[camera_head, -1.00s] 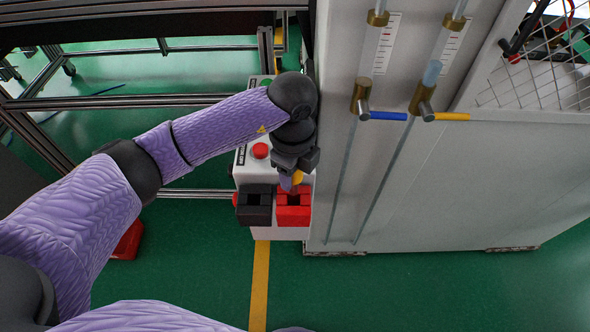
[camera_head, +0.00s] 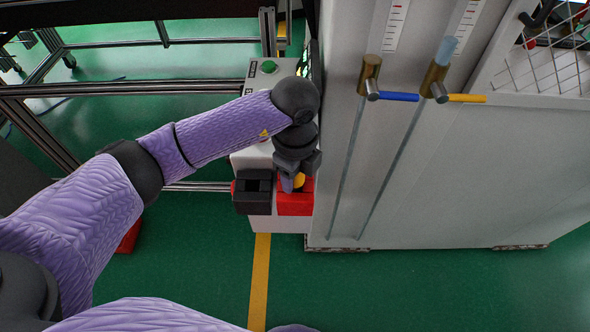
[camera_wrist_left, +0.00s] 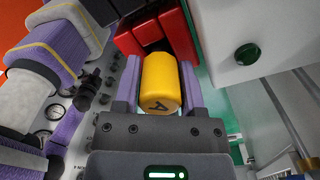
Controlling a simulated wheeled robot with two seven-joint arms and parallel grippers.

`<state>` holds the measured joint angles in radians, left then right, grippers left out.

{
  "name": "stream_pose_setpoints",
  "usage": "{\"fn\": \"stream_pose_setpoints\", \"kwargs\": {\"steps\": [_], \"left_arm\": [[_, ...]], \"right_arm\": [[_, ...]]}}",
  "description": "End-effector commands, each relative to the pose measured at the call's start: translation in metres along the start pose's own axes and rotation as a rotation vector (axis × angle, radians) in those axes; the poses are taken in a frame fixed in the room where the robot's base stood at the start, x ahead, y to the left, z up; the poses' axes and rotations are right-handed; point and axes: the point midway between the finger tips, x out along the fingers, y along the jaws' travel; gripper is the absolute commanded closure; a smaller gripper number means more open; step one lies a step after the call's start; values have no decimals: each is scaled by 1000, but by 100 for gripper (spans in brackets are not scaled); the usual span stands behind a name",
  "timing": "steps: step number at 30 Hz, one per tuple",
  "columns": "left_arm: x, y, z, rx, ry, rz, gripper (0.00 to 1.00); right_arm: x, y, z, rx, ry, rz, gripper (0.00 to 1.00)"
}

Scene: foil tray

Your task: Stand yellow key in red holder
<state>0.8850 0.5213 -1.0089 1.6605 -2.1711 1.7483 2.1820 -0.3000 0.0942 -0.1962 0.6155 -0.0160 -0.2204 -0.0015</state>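The yellow key (camera_wrist_left: 160,84) has a rounded yellow body marked with a dark letter A, seen between the purple fingers of my left gripper (camera_wrist_left: 160,92) in the left wrist view. The fingers are shut on it. In the head view, a bit of the key (camera_head: 299,181) shows at my left gripper (camera_head: 293,184), right over the red holder (camera_head: 295,208). The gripper and key cover the holder's slot. The red holder (camera_wrist_left: 150,30) also shows just beyond the key in the wrist view. The key's far end is hidden, so I cannot tell how deep it sits. My right gripper is out of view.
A black holder (camera_head: 253,200) with a square slot stands left of the red one on a white box (camera_head: 265,228). A tall grey cabinet (camera_head: 450,190) rises close on the right, with blue (camera_head: 398,97) and yellow (camera_head: 467,99) handles. Green floor is clear in front.

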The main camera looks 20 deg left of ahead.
Motion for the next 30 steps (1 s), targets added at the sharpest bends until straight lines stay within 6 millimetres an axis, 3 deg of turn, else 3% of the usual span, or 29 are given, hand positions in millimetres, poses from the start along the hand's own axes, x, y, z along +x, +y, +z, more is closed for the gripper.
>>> {"fn": "stream_pose_setpoints", "kwargs": {"steps": [1,5,13,24,30], "left_arm": [[0,0,0,0,0,0,36],[0,0,0,0,0,0,10],[-4,0,0,0,0,-2,10],[-88,-1,0,1,-1,-4,10],[-100,0,0,0,-1,0,10]], "right_arm": [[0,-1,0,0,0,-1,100],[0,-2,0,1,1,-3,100],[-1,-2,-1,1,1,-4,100],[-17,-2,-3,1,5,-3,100],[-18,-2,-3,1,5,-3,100]]}}
